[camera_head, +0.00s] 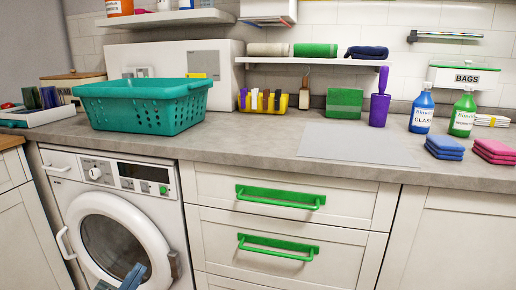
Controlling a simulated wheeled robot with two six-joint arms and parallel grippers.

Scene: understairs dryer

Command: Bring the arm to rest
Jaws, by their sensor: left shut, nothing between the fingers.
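My left gripper (133,277) shows at the bottom edge, in front of the lower part of the dryer's round door. Its blue-grey fingers are shut with nothing between them, and the rest of the arm is cut off by the frame. My right gripper is not in view. The white front-loading dryer (66,178) stands under the counter with its door closed.
A grey counter (240,137) runs across above the dryer and the drawers with green handles (280,197). A teal basket (143,106) stands on it at left. A blue bottle (422,110), a green bottle (463,115) and folded cloths (444,147) stand at right.

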